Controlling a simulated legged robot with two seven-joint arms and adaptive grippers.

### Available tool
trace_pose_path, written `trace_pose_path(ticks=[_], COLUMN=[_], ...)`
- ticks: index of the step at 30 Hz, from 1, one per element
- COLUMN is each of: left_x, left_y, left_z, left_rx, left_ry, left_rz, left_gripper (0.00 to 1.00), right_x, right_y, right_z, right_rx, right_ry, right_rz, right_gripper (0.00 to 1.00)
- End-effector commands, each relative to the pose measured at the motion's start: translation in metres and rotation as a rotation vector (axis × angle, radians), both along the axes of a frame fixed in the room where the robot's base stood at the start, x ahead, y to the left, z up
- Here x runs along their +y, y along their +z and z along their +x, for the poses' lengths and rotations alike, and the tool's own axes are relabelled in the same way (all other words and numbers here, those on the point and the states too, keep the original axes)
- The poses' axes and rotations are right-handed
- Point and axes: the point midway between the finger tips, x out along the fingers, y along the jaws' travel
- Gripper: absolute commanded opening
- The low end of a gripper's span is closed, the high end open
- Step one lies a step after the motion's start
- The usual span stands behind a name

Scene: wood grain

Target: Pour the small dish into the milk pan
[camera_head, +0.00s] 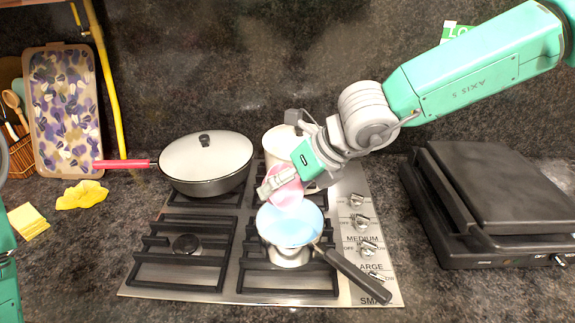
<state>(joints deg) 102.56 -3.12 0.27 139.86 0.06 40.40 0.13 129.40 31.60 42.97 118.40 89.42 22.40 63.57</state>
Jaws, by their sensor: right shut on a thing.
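The milk pan (289,254) stands on the front right burner of the stove. Its inside shows light blue, and its dark handle (352,273) points to the lower right. My right gripper (280,182) is above and behind the pan, shut on the small pink dish (286,194). The dish is tilted over the back of the pan, and the gripper hides part of it. I cannot tell whether anything is leaving the dish. My left arm shows only at the left edge, and its gripper is out of view.
A covered frying pan (206,163) with a red handle sits on the back left burner. A cream pot (279,146) stands behind my right gripper. A black grill (490,200) is at the right. A yellow cloth (83,195) and sponge (28,222) lie at the left. The front left burner (185,245) is bare.

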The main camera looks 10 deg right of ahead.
Motion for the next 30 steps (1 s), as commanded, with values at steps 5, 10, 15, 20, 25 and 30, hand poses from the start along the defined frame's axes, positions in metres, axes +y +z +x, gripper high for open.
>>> trace_pose_path(ticks=[5,10,15,20,25,30], left_x=[0.000,0.000,0.000,0.000,0.000,0.000], left_y=[0.003,0.004,0.032,0.063,0.071,0.073], left_z=[0.000,0.000,0.000,0.000,0.000,0.000], left_rx=[0.001,0.001,0.001,0.000,0.000,0.001], left_ry=[0.000,0.000,0.000,0.000,0.000,0.000], left_rz=[0.000,0.000,0.000,0.000,0.000,0.000], left_gripper=[0.41,0.41,0.41,0.41,0.41,0.41], right_x=[0.000,0.000,0.001,0.002,0.005,0.007], right_y=[-0.002,-0.002,0.003,0.003,-0.006,-0.012], right_z=[0.000,0.000,0.002,0.002,0.007,0.008], right_rx=[0.007,0.009,0.042,0.085,0.165,0.255], right_ry=[0.000,0.000,0.000,0.001,-0.004,-0.002], right_rz=[-0.006,-0.007,-0.035,-0.072,-0.144,-0.221], right_gripper=[0.40,0.40,0.40,0.40,0.40,0.40])
